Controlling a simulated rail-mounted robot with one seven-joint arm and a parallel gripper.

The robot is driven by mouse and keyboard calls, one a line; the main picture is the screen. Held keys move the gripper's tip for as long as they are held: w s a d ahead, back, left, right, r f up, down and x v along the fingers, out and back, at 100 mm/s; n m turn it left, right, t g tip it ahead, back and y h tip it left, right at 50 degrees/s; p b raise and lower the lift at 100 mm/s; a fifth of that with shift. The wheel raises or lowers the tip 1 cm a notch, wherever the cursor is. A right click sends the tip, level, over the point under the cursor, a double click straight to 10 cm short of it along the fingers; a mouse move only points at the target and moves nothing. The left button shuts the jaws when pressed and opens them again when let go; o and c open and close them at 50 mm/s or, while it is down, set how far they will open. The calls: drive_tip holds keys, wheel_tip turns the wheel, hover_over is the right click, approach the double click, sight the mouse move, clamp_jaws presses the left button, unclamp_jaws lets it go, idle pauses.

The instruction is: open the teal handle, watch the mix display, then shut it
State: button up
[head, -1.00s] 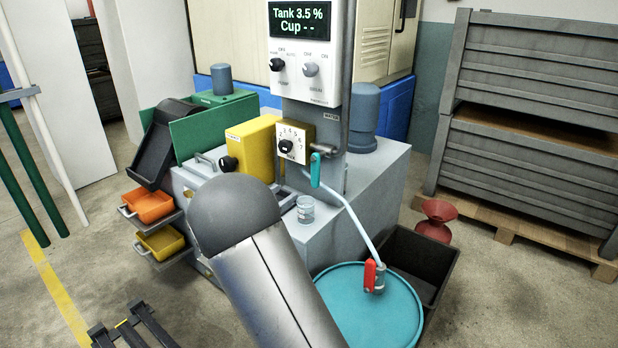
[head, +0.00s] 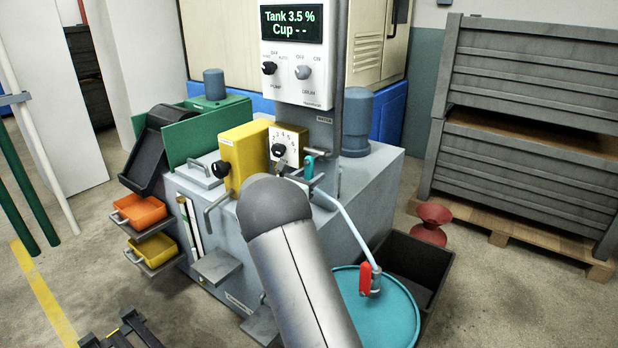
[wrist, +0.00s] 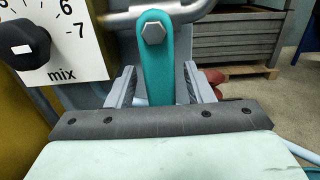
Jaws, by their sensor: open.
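The teal handle (head: 309,167) sits on the pipe just right of the mix dial plate (head: 289,146). In the wrist view the teal handle (wrist: 155,60) hangs down from its bolt, between the two fingers of my gripper (wrist: 152,88). The fingers are open, with a gap on each side of the handle. The display (head: 292,23) reads "Tank 3.5 %" and "Cup - -". The mix dial (wrist: 24,44) shows at the left of the wrist view.
The yellow box (head: 244,152) is left of the dial plate. Grey crates (head: 530,130) stand at the right. A red funnel (head: 432,222) is on the floor.

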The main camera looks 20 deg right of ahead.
clamp_jaws()
